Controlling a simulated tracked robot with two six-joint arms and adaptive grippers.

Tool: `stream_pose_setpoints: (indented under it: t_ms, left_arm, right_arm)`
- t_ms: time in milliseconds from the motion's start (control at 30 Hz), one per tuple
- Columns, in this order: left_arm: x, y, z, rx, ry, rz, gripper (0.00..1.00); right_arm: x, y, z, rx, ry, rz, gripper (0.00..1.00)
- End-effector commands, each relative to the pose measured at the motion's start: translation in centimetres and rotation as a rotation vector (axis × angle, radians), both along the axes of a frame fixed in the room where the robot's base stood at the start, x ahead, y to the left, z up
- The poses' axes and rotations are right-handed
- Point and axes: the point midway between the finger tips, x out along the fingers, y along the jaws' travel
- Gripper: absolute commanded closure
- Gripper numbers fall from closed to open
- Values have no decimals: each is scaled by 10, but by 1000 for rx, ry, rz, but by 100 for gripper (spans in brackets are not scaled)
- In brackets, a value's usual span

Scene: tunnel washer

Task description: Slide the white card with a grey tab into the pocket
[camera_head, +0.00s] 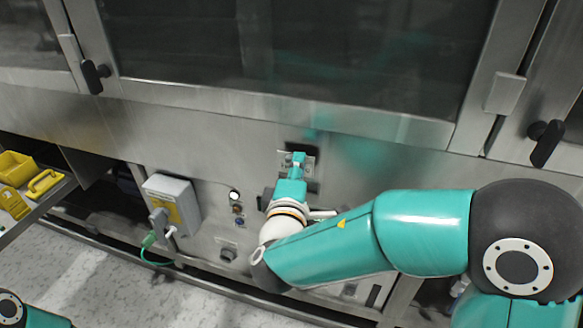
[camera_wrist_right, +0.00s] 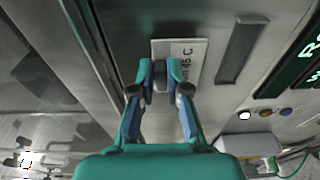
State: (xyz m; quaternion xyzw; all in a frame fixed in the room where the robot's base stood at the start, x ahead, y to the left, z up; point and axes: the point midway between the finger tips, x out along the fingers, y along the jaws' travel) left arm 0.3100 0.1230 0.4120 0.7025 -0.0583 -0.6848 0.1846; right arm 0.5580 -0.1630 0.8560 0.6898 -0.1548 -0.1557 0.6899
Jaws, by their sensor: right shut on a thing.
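My right gripper (camera_head: 298,158) reaches the steel front panel of the washer below the large window. In the right wrist view its fingertips (camera_wrist_right: 160,82) are closed together on the grey tab (camera_wrist_right: 160,72). The white card (camera_wrist_right: 188,52), with dark lettering, lies just beyond the fingers, flat along the panel. A dark grey upright strip (camera_wrist_right: 243,50) sits beside the card on the panel; I cannot tell whether it is the pocket. In the head view my gripper hides most of the card. My left gripper does not show; only a piece of my left arm is at the lower left corner.
A grey box with a yellow label (camera_head: 172,205) and a green cable (camera_head: 150,243) stands out from the panel. Small round buttons (camera_head: 237,208) are left of my right gripper. Black door handles (camera_head: 94,76) stick out. Yellow items (camera_head: 42,184) lie on a shelf at left.

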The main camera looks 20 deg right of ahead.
Motion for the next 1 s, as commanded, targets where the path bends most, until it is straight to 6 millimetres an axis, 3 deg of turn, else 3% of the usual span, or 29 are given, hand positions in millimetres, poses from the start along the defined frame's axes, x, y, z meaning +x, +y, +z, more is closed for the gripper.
stream_pose_setpoints:
  t_ms: [600, 1000]
  left_arm:
    - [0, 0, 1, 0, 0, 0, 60]
    - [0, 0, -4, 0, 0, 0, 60]
  right_arm:
    - [18, -13, -13, 0, 1, -1, 100]
    - [17, -12, -29, 0, 1, 0, 100]
